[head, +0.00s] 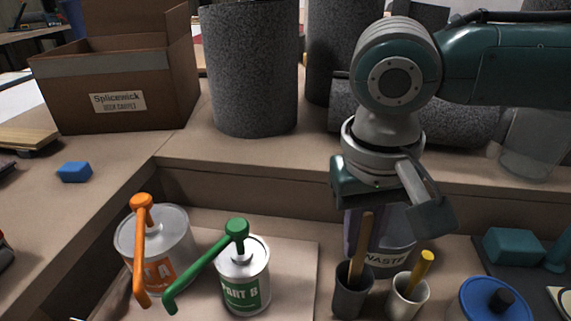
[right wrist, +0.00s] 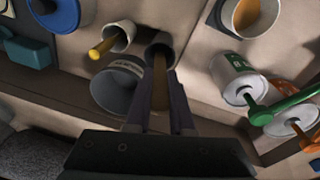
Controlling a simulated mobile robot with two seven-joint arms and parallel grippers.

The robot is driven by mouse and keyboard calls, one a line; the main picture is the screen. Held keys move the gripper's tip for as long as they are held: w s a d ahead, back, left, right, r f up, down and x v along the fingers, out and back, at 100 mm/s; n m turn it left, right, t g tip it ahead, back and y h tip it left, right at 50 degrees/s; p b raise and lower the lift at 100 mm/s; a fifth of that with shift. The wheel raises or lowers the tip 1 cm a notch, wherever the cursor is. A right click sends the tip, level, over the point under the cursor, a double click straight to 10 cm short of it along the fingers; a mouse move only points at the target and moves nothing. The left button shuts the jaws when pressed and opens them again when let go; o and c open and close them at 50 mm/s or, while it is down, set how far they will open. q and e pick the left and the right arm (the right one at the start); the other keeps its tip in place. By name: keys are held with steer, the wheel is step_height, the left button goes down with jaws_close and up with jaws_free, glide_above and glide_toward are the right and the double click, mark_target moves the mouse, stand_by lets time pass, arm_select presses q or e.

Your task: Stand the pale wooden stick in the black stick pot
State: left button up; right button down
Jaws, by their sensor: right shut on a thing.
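The pale wooden stick (head: 364,237) is nearly upright, with its lower end within the mouth of the black stick pot (head: 350,299). My right gripper (head: 367,214) is above the pot and shut on the upper part of the stick. In the right wrist view the stick (right wrist: 160,88) runs between the two dark fingers towards the black pot (right wrist: 158,37). How deep the stick's end sits in the pot is hidden. My left gripper is not in view.
A pale pot (head: 409,299) with a yellow stick (head: 425,264) stands close right of the black pot. The WASTE bin (head: 385,262) is just behind. Two pump cans, orange (head: 165,245) and green (head: 243,285), stand left. A blue-lidded tub (head: 489,300) is at right.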

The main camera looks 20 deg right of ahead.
mark_target(356, 264)
steer(key=shift+f+b, duration=0.9)
steer(key=shift+f, duration=1.8)
jaws_free()
